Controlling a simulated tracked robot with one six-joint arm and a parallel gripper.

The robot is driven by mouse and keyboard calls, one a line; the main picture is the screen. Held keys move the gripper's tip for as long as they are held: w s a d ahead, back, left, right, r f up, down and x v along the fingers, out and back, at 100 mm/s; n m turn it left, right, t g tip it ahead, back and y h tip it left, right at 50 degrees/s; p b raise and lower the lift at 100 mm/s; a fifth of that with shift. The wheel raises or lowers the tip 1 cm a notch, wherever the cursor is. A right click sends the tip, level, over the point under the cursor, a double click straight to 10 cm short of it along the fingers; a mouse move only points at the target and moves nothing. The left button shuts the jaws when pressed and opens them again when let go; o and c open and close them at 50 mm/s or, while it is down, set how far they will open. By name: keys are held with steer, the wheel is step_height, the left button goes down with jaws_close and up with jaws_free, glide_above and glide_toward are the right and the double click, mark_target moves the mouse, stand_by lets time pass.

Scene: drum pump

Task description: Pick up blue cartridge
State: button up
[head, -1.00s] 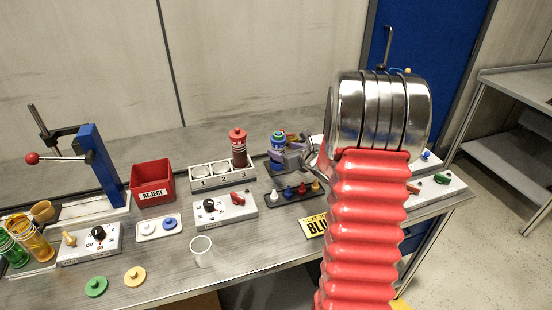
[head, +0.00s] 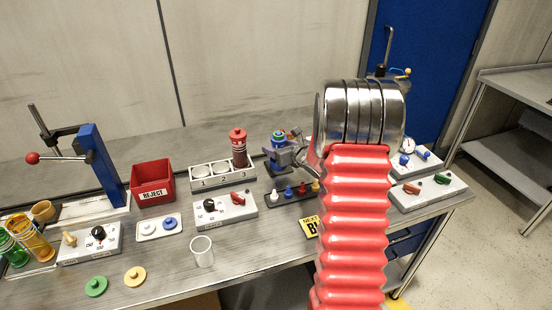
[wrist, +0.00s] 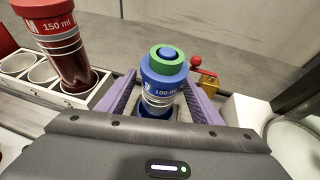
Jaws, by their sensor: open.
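The blue cartridge (wrist: 157,92), marked 100 ml and topped by a green ring with a blue centre, stands upright in the wrist view. It also shows in the head view (head: 277,141), left of my arm and partly hidden by the gripper. My gripper (wrist: 162,80) is open, with one purple finger on each side of the cartridge. Whether the fingers touch it I cannot tell. In the head view my gripper (head: 290,155) is at the cartridge, partly covering its lower part.
A red 150 ml cartridge (wrist: 58,45) stands in the numbered white rack (head: 209,178) to the left. A black strip of small coloured pegs (head: 289,192) lies in front of the gripper. A red reject bin (head: 153,182) and a clear cup (head: 202,252) are further left.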

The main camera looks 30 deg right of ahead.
steer(key=shift+c, duration=0.5)
steer(key=c, duration=1.2)
steer(key=shift+o, duration=0.2)
steer(key=shift+r, duration=0.15)
step_height(320, 180, up, 10)
steer(key=shift+f, duration=0.1)
